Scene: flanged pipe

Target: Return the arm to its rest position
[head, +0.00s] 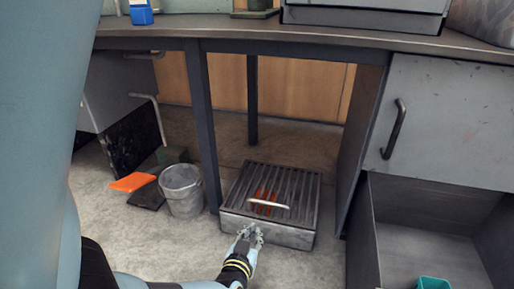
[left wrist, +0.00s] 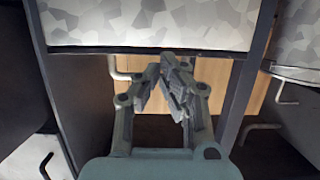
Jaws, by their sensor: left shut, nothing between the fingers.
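My left gripper (head: 250,234) shows low in the middle of the head view, at the front of a low metal box with a slatted top (head: 265,235). It overlaps the box's front edge in the picture; I cannot tell whether they touch. In the left wrist view the two fingers of my left gripper (left wrist: 174,68) lean together at the tips, shut and empty. My right gripper is in neither view.
A red-orange thing (head: 263,196) shows between the slats behind a pale handle. An open drawer (head: 425,255) stands at the right, under the worktop (head: 250,38). Floor between is bare.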

